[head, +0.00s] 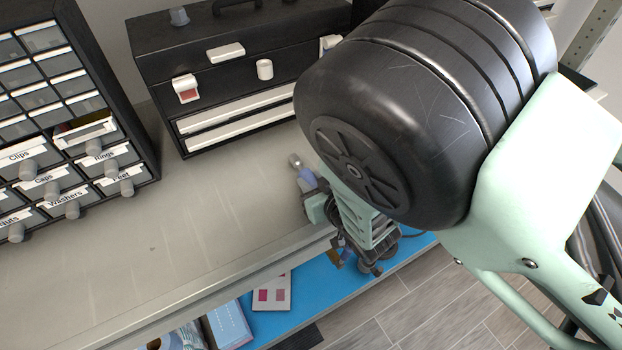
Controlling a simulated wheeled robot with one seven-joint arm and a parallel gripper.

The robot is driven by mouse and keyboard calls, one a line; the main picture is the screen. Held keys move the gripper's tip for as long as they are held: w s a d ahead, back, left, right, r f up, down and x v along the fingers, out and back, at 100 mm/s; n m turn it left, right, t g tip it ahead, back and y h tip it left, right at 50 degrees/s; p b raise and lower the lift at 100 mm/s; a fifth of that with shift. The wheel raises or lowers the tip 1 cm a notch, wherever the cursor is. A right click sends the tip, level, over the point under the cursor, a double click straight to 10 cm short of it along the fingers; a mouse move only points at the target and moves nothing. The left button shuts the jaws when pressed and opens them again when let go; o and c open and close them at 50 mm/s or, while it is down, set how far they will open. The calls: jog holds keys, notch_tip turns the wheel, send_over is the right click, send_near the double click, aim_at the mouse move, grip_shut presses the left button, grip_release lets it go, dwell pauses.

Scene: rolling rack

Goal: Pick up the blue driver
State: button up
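My gripper (318,200) is over the front part of the grey upper shelf (170,225), partly hidden by my own arm. A small pale-blue piece with a rounded grey end (304,174) shows right at the gripper's far side. It may be the blue driver, but it is too small and too covered to be sure. I cannot tell whether the gripper's fingers are around it or beside it, or whether they are open or shut. No other blue driver is clearly in view.
A labelled drawer cabinet (70,120) stands at left. The shelf between is clear. A blue lower shelf (325,292) holds a card (271,293).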

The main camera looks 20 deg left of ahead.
grip_shut()
jog(key=shift+r, duration=0.15)
